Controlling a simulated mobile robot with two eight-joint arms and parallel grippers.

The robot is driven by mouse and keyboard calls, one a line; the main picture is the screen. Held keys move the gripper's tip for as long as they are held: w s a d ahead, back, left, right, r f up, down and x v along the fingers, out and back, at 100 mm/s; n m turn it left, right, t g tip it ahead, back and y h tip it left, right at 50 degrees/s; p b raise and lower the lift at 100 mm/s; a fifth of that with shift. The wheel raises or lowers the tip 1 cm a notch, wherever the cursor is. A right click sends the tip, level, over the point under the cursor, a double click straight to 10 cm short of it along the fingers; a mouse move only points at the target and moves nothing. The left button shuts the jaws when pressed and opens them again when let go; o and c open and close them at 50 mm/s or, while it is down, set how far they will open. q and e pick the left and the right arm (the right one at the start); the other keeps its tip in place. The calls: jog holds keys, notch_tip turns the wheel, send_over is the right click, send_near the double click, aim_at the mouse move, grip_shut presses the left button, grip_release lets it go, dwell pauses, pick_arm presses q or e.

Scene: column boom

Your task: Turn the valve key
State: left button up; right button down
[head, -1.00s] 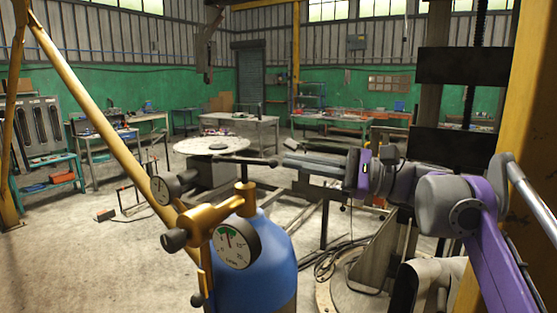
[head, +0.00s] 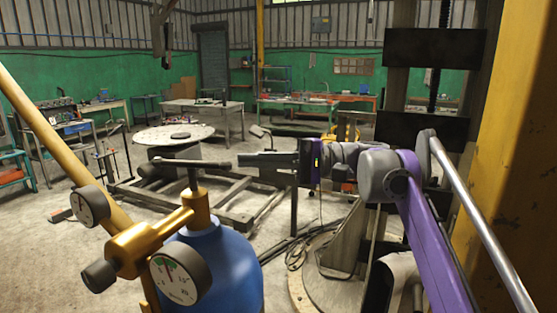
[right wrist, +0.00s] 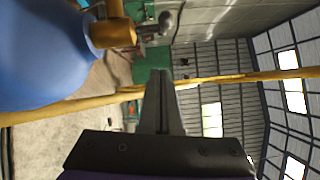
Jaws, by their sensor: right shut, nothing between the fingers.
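The valve key (head: 193,165) is a dark bar on a short upright stem, on top of the brass valve (head: 199,203) of a blue gas cylinder (head: 228,262). Its bar lies roughly level, left to right in the head view. My right gripper (head: 241,160) is shut and empty. In the head view its fingertips point left, close to the bar's right end; I cannot tell whether they touch. In the right wrist view the closed fingers (right wrist: 161,78) point up the picture, apart from the grey key end (right wrist: 168,20) beside the brass valve (right wrist: 116,28). My left gripper is out of view.
Two round gauges, the front one (head: 180,278) on the valve, sit left of and before the cylinder. A yellow slanted pole (head: 50,145) runs at the left. A yellow column (head: 518,150) stands at the right. A round turntable (head: 160,135) is behind.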

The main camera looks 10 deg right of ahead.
aim_at(231, 167)
jog(key=s+a, duration=0.1)
jog(key=a, duration=0.1)
jog(key=s+a+r, duration=0.1)
jog(key=s, duration=0.1)
jog(key=shift+s+a, duration=0.1)
jog(key=shift+a, duration=0.3)
jog(key=shift+s, duration=0.1)
jog(key=shift+s+a+r+m+t+h, duration=0.1)
jog(key=shift+s+a+m+t+h, duration=0.05)
jog(key=shift+s+m+t, duration=0.55)
jog(key=shift+s+a+r+m+t+h, duration=0.15)
jog(key=shift+s+m+t, duration=0.2)
jog(key=shift+t, duration=0.55)
jog(key=shift+s+f+m+t, duration=0.15)
jog(key=shift+m+t, duration=0.1)
jog(key=shift+t, duration=0.25)
jog(key=shift+m+t+h, duration=0.4)
jog(key=shift+m+t, duration=0.1)
jog(key=shift+t, duration=0.1)
jog(key=shift+f, duration=0.1)
